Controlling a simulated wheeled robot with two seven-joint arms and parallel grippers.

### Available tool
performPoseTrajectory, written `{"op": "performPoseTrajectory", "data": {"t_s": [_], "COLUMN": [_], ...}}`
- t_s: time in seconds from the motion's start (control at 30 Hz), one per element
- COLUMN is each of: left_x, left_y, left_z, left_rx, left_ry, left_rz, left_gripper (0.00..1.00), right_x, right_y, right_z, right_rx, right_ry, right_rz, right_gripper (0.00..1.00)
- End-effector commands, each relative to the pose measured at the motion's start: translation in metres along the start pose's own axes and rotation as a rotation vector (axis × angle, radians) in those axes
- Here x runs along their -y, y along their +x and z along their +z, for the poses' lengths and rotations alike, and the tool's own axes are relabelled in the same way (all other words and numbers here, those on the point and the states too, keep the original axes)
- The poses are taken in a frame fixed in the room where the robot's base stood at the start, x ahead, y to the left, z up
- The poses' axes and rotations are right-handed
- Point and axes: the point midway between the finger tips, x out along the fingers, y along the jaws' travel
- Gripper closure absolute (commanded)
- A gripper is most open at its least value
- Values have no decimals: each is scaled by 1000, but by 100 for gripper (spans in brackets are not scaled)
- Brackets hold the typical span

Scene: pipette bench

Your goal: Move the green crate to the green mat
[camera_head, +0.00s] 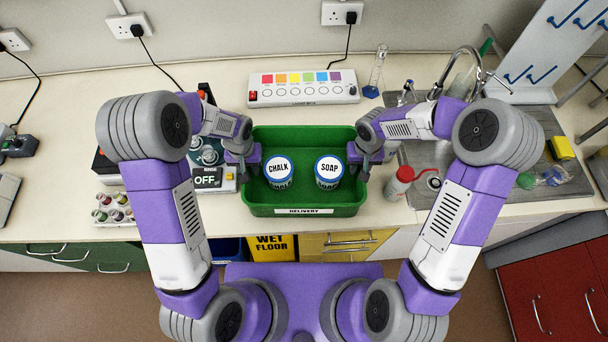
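The green crate (262,208) stands on the bench in the middle of the head view, with a "DELIVERY" label on its front. Inside it are a chalk tub (279,171) and a soap tub (328,171), both white and blue and upright. My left gripper (249,172) is at the crate's left wall and my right gripper (361,172) is at its right wall. The fingers are small and partly hidden, so I cannot tell whether they close on the walls. I see no green mat in this view.
Behind the crate is a light box (303,88) with coloured squares; a glass cylinder (377,72) stands to its right. Left are a device reading "OFF" (207,179) and a vial rack (112,208). Right are a red-capped bottle (398,184) and a sink. The bench's front edge is close.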

Motion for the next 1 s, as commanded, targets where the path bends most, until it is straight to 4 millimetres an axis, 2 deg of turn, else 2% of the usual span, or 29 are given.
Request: {"op": "performPoseTrajectory", "data": {"t_s": [0.03,0.17,0.2,1.0], "left_x": [0,0,0,0], "left_y": [0,0,0,-1], "left_z": [0,0,0,0], "left_rx": [0,0,0,0], "left_ry": [0,0,0,0], "left_rz": [0,0,0,0], "left_gripper": [78,98,100,100], "right_x": [0,0,0,0], "right_y": [0,0,0,-1], "right_z": [0,0,0,0], "right_rx": [0,0,0,-1], "right_ry": [0,0,0,0], "right_rz": [0,0,0,0], "right_gripper": [78,98,100,100]}}
